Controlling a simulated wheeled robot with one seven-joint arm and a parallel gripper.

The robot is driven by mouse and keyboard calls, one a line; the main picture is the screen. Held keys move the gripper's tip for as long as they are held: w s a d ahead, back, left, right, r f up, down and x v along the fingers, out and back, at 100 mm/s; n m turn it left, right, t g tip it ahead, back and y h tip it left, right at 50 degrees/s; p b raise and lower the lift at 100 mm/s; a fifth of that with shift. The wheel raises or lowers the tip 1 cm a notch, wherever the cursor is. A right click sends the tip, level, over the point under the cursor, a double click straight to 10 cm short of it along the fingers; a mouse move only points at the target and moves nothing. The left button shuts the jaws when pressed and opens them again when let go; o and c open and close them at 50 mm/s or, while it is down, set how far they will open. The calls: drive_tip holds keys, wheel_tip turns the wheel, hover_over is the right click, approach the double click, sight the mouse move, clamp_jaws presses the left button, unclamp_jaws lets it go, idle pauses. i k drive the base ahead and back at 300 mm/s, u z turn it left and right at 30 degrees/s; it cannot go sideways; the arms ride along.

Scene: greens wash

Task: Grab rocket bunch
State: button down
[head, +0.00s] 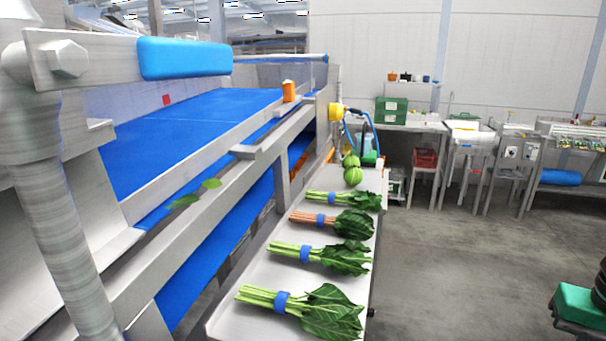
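Several leafy green bunches lie in a row on a long pale shelf (233,316), each tied with a blue band. The nearest bunch (332,311) has pale green stems to the left and broad dark leaves to the right. Behind it lies a second green-stemmed bunch (343,258), then a bunch with reddish stems (352,222), then a farther green-stemmed bunch (364,200). I cannot tell from their looks which one is the rocket bunch. My gripper is not in view.
Round green striped vegetables (353,176) sit at the shelf's far end. A blue conveyor (200,125) with metal side rails runs along the left, with loose leaves on its edge. Tables, a green crate (391,110) and sinks stand at the back. The floor (450,270) at right is mostly clear.

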sight(347, 258)
drive_tip(key=u, duration=0.9)
drive_tip(key=k, duration=0.75)
drive_tip(key=z, duration=0.45)
